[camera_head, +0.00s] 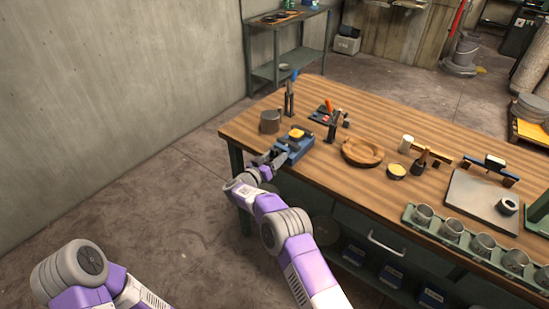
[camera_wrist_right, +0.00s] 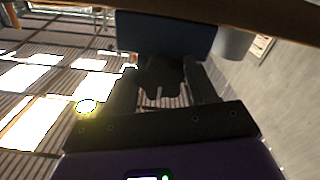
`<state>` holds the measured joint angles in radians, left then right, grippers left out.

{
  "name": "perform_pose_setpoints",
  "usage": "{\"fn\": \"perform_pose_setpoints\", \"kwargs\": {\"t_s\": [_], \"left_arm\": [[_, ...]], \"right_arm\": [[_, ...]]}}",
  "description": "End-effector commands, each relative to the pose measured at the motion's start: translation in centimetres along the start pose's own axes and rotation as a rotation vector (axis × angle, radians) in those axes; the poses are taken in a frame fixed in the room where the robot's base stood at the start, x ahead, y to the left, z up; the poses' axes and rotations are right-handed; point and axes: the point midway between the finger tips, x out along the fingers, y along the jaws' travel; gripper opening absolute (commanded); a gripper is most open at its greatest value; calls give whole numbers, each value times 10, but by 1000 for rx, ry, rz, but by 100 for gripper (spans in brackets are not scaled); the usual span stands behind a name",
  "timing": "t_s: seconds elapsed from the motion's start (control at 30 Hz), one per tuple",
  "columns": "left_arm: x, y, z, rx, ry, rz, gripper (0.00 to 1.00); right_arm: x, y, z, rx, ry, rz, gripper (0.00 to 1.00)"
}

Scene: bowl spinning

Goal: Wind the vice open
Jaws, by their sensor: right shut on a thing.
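The blue vice (camera_head: 294,148) sits at the near left edge of the wooden workbench, with a yellow piece (camera_head: 296,133) at its top. My right gripper (camera_head: 270,161) is at the vice's front, just off the bench edge, and shut on the vice handle. In the right wrist view, the two dark fingers stand on either side of a dark part, the handle (camera_wrist_right: 160,78), below the blue vice body (camera_wrist_right: 165,35). The handle is too small and dark to tell its angle. How far apart the vice jaws stand is unclear. My left gripper is out of view.
On the workbench (camera_head: 375,125), a grey cylinder (camera_head: 270,121) stands left of the vice, and dark upright tools (camera_head: 332,127) stand behind and right. A wooden bowl (camera_head: 362,152) lies farther right. Several cups (camera_head: 451,229) line the near right edge. The floor left of the bench is clear.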

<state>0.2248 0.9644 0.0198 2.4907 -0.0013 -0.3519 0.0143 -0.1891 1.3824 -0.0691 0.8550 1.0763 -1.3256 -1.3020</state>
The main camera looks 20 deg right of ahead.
Motion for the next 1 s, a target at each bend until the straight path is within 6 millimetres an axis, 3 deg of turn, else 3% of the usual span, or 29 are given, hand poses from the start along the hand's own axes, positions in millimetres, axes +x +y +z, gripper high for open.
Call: {"fn": "perform_pose_setpoints", "kwargs": {"t_s": [0.1,0.13,0.3,0.67,1.0], "left_arm": [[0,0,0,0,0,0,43],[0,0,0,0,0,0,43],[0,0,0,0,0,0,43],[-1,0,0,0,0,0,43],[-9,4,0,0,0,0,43]], "right_arm": [[0,0,1,-5,0,-1,26],[0,0,1,-5,0,-1,58],[0,0,0,-3,1,-1,82],[-6,-1,-1,-2,0,-3,82],[-59,0,-1,-3,2,-3,82]]}}
